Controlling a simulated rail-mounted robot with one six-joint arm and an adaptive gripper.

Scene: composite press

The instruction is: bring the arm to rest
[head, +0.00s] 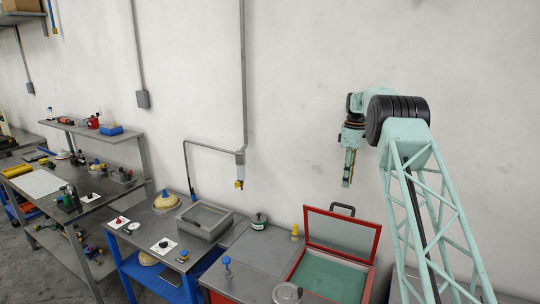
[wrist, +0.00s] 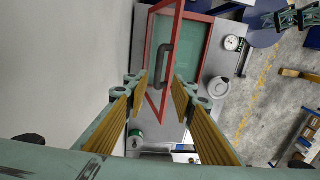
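My arm (head: 398,118) is raised in front of the white wall at the right of the head view. My gripper (head: 348,180) hangs below the wrist with its fingers pointing down, well above the bench. In the wrist view, my gripper (wrist: 162,86) has its two yellow-padded fingers spread apart with nothing between them. Below it the red-framed press (head: 330,280) stands with its lid (head: 341,232) tilted up. The lid's dark handle (wrist: 164,62) shows between the fingertips in the wrist view, apart from them.
A grey tray (head: 204,220) lies farther left. A pipe with a yellow-ended fitting (head: 239,184) runs down the wall. The air around my gripper is clear.

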